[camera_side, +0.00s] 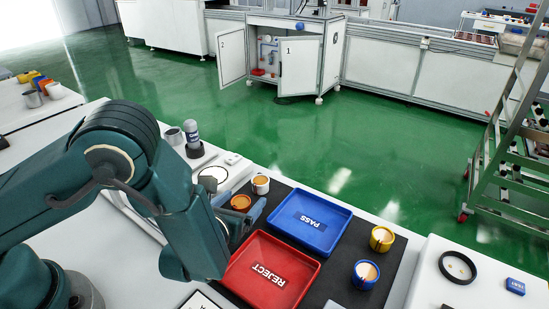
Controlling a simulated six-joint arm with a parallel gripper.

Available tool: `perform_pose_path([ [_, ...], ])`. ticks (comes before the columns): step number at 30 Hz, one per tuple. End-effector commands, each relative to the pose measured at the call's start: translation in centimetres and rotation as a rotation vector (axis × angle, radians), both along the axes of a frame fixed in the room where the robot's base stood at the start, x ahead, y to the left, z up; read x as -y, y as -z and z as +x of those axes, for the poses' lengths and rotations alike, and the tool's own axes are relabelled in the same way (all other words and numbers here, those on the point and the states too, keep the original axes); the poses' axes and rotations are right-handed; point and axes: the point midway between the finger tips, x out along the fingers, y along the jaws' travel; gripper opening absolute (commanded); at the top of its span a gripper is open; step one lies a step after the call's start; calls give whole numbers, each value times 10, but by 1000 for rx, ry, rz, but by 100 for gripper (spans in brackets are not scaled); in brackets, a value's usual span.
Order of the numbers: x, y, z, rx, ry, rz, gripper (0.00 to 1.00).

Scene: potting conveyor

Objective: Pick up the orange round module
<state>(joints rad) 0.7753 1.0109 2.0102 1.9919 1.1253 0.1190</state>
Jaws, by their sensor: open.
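The orange round module (241,202) is a short round piece with an orange-brown top, on the black mat left of the blue tray. My gripper (239,211) is open right at it, with one blue-grey finger showing to the right of the module and the other to its left in the picture. The module's lower part is hidden by my gripper. I cannot tell whether the fingers touch it.
A white module (261,188) with an orange top stands just behind. The blue PASS tray (345,225) and red REJECT tray (312,279) are close on the right. A yellow module (373,244) and a blue module (359,283) stand further right.

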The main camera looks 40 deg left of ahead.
Motion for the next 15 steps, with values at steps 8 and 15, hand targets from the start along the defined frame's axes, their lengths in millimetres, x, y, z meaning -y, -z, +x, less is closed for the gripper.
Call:
perform_pose_path([
  [8, -2, 2, 5, 1, 0, 1, 82],
  [15, -2, 2, 5, 1, 0, 0, 13],
])
